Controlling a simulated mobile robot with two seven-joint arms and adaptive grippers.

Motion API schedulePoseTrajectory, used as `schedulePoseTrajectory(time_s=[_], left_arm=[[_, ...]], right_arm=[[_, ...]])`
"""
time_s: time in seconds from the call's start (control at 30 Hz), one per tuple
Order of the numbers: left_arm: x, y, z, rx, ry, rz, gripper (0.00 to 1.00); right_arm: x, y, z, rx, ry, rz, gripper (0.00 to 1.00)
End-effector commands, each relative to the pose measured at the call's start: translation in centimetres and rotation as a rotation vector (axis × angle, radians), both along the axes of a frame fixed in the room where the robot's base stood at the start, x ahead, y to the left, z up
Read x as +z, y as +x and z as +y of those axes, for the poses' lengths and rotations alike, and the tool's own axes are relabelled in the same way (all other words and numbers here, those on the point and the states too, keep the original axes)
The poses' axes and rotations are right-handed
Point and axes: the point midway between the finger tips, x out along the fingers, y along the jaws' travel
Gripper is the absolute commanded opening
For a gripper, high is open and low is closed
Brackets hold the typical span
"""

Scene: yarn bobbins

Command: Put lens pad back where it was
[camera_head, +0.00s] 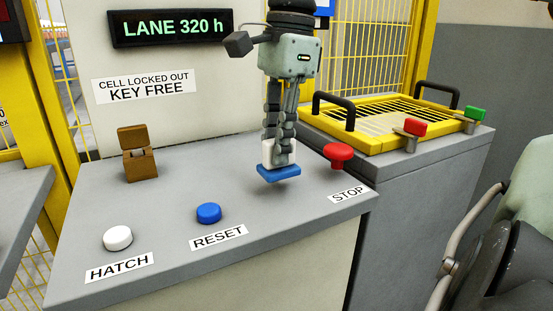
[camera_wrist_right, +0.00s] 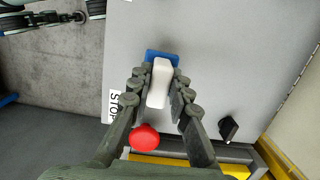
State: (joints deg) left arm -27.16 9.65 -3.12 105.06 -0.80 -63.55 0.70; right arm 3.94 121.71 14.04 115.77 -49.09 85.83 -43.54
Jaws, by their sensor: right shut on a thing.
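The lens pad (camera_head: 279,172), a blue flat base with a white grip block, is held at the right centre of the grey console. My right gripper (camera_head: 280,148) points straight down and is shut on the white block. In the right wrist view, the white block (camera_wrist_right: 159,83) sits between the fingers of my right gripper (camera_wrist_right: 160,92), with the blue base beyond it. The pad looks level, close over the console top; whether it touches is hard to tell.
A red stop button (camera_head: 339,156) stands close right of the pad. A blue reset button (camera_head: 209,213), white hatch button (camera_head: 118,238) and brown box (camera_head: 138,155) lie to the left. A black knob (camera_wrist_right: 229,128) shows in the wrist view. A yellow-framed grate (camera_head: 375,125) is behind right.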

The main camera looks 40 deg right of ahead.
Motion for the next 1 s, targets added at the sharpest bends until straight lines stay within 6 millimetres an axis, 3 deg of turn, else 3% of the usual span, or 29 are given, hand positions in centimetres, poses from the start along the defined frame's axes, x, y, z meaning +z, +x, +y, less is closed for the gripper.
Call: schedulePoseTrajectory(time_s=[0.2, 0.5, 0.53, 0.67, 1.0], left_arm=[[0.0, 0.0, 0.1, 0.0, 0.001, -0.001, 0.46], [-0.2, 0.0, 0.1, 0.0, 0.001, 0.001, 0.46], [-0.1, 0.0, 0.1, 0.001, 0.002, 0.001, 0.46], [0.1, 0.2, 0.1, 0.0, 0.002, -0.002, 0.46], [0.4, 0.3, 0.0, -0.001, 0.001, -0.008, 0.46]], right_arm=[[-2.9, -0.1, 0.0, 0.0, 0.001, 0.003, 0.0], [-3.1, 0.0, 0.0, 0.0, 0.001, 0.002, 0.0], [-3.0, 0.0, 0.0, 0.0, 0.001, 0.002, 0.21], [-3.0, 0.0, 0.0, 0.0, 0.001, 0.002, 0.37], [-2.8, 0.0, 0.0, 0.0, 0.001, 0.002, 0.39]])
